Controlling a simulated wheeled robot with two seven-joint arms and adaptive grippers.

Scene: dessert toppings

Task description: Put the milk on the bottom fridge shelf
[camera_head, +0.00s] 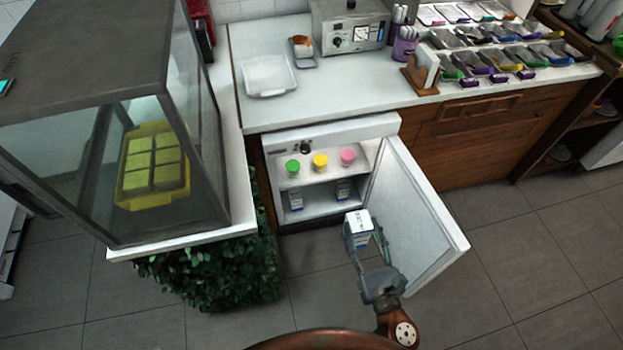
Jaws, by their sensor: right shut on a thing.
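A white milk carton (358,222) with dark print is held in my right gripper (359,236), whose fingers are shut on its sides. The carton is in front of the open fridge (285,222), apart from its shelves. The fridge's upper shelf (305,181) holds green, yellow and pink-lidded cups. My left gripper is not in view.
The open fridge door (413,215) stands to the right of the gripper. A glass display case (205,150) and green plant (215,272) are on the left. The white counter (330,95) is above the fridge, with topping trays (500,60) at right.

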